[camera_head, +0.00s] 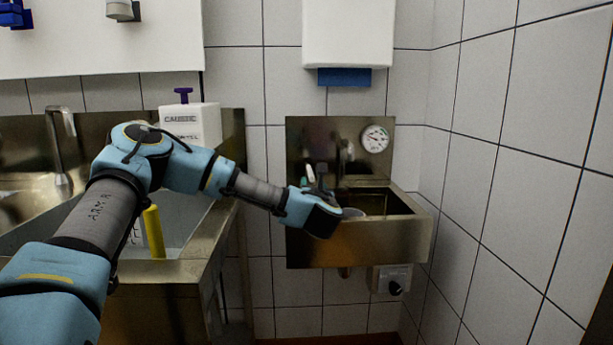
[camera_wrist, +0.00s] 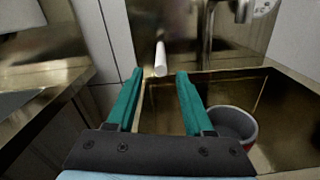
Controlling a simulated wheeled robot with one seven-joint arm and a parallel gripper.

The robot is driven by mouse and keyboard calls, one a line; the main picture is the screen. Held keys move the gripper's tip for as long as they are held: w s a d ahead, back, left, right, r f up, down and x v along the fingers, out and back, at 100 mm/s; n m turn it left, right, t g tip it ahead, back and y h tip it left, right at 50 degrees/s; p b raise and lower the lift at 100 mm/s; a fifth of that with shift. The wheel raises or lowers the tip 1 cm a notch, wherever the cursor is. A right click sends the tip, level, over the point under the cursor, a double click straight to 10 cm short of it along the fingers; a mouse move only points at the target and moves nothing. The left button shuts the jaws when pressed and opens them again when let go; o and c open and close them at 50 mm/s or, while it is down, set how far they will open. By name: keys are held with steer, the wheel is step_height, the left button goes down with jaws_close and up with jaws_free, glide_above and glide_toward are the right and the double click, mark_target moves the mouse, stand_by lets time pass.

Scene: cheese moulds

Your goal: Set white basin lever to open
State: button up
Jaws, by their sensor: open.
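A white lever (camera_wrist: 160,60) sticks out from the metal back panel of the small wall basin (camera_head: 365,245) in the wrist view. My gripper (camera_wrist: 159,75) is open, with its two teal fingers pointing at the panel. The lever's near end shows in the gap between the fingertips, nearer the middle than either finger. No contact shows, and I cannot tell how deep the lever lies between the fingers. In the head view my arm reaches over the basin's left front, and the gripper largely hides the lever there.
A grey cup with a red outside (camera_wrist: 235,125) stands in the basin, right of my fingers. A metal tap (camera_wrist: 241,10) and a round dial (camera_head: 375,138) are on the back panel. A larger sink (camera_head: 180,270) with a white canister (camera_head: 190,125) is at left. Tiled wall bounds the right.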

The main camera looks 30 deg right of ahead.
mark_target(311, 173)
steer(key=p+x, duration=0.1)
steer(key=x, duration=0.7)
steer(key=shift+w+d+p, duration=0.15)
steer(key=shift+w+p, duration=0.1)
steer(key=shift+p, duration=0.1)
steer(key=shift+c, duration=0.3)
jaws_close()
stand_by(0.6)
